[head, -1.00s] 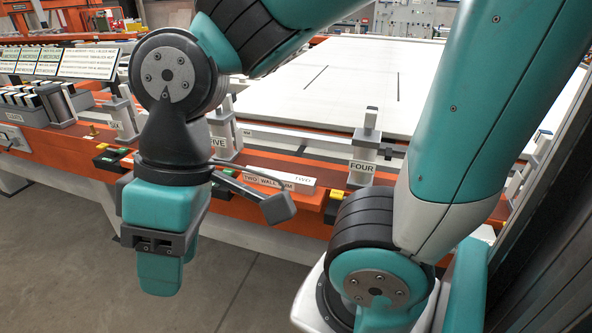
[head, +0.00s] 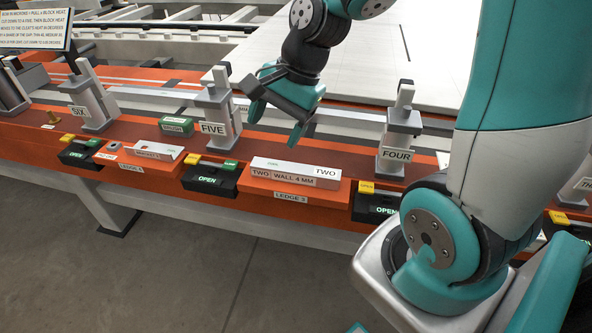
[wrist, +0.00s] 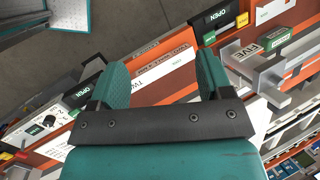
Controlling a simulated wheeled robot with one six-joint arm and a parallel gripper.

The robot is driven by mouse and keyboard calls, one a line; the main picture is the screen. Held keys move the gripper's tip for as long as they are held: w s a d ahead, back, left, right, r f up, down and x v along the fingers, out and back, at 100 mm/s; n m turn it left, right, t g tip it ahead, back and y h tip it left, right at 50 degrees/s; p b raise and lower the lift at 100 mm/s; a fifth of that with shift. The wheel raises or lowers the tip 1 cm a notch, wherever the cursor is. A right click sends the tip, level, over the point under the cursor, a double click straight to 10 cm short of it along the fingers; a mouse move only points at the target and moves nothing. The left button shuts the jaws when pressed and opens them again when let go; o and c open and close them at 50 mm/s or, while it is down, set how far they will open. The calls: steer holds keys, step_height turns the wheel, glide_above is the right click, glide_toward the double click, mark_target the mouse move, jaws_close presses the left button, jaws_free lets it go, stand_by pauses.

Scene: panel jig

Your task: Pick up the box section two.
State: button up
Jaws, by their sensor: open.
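Box section two (head: 296,172) is a white bar marked "TWO" and "WALL 4 MM". It lies flat on the orange ledge 3 (head: 291,197) in the head view. My gripper (head: 276,122) is open and empty above the jig, a little beyond and above the bar in the picture. In the wrist view, the white bar (wrist: 165,78) shows between the two teal fingers of my gripper (wrist: 162,70), with a gap below them. The fingers do not appear to touch it, and part of the bar is hidden by the gripper body.
Clamp post FIVE (head: 217,112) stands left of the bar and post FOUR (head: 398,135) right. Black blocks marked OPEN flank the ledge, one on the left (head: 210,179) and one on the right (head: 376,205). A bracket piece (head: 153,150) lies on ledge 4. The floor in front is clear.

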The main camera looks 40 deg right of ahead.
steer(key=w+d+f+m, duration=0.3)
steer(key=d+m, duration=0.6)
steer(key=m+t+h, duration=0.1)
steer(key=m, duration=0.5)
glide_toward(295, 168)
steer(key=f, duration=0.1)
steer(key=w+f, duration=0.1)
steer(key=f, duration=0.1)
steer(key=shift+a+m, duration=0.25)
steer(key=shift+m, duration=0.05)
steer(key=shift+p+x, duration=0.7)
steer(key=shift+x, duration=2.4)
steer(key=shift+s, duration=0.15)
steer(key=c, duration=1.1)
steer(key=shift+c, duration=0.4)
steer(key=shift+r, duration=0.2)
